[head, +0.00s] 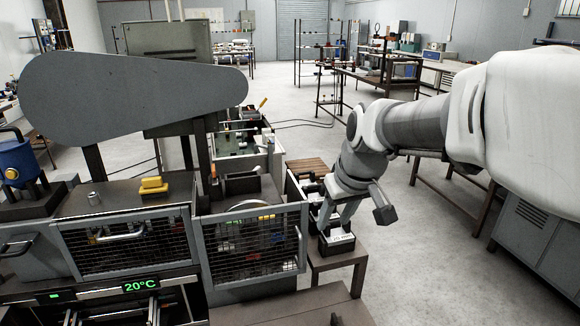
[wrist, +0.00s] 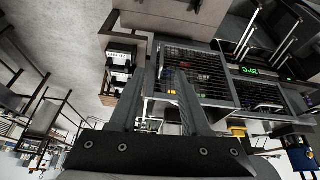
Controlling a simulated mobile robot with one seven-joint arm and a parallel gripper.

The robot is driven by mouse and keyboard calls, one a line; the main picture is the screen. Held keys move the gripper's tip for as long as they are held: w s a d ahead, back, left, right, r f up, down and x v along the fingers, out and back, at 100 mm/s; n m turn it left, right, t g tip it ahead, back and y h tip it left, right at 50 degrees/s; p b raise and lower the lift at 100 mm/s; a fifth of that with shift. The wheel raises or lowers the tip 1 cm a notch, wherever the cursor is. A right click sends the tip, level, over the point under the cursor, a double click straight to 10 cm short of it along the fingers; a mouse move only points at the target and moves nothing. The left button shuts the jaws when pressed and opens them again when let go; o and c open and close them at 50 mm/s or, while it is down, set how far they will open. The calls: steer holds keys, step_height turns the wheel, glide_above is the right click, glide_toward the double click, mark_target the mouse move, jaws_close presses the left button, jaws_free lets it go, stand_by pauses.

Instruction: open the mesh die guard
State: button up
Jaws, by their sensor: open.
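Two dark mesh panels in grey frames stand side by side on the front of the machine. The right mesh panel (head: 250,245) has a bar-like handle near its right edge; the left mesh panel (head: 130,245) has a pale handle behind or on it. I cannot tell which one is the die guard; both look shut. Mesh also shows in the wrist view (wrist: 195,75). My gripper (head: 337,217) points down, to the right of the right panel and apart from it. In the wrist view its two fingers (wrist: 160,75) are spread with nothing held between them.
A small labelled bin (head: 337,243) on a low brown stand (head: 338,262) sits just below my gripper. A yellow block (head: 154,186) and a metal cylinder (head: 95,198) lie on the machine top. A display (head: 140,286) reads 20°C. Open floor lies behind and to the right.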

mark_target(302, 247)
steer(key=shift+n+g+y, duration=0.3)
steer(key=shift+n, duration=0.4)
steer(key=w+x, duration=0.1)
steer(key=x, duration=0.7)
steer(key=w+a+r+b+x, duration=0.1)
steer(key=w+x, duration=0.1)
steer(key=x, duration=0.7)
steer(key=w+r+x, duration=0.1)
steer(key=w+x, duration=0.1)
steer(key=x, duration=0.6)
steer(key=shift+w+a+f+b, duration=0.2)
steer(key=shift+w+f+b, duration=0.1)
steer(key=shift+b, duration=0.1)
jaws_close()
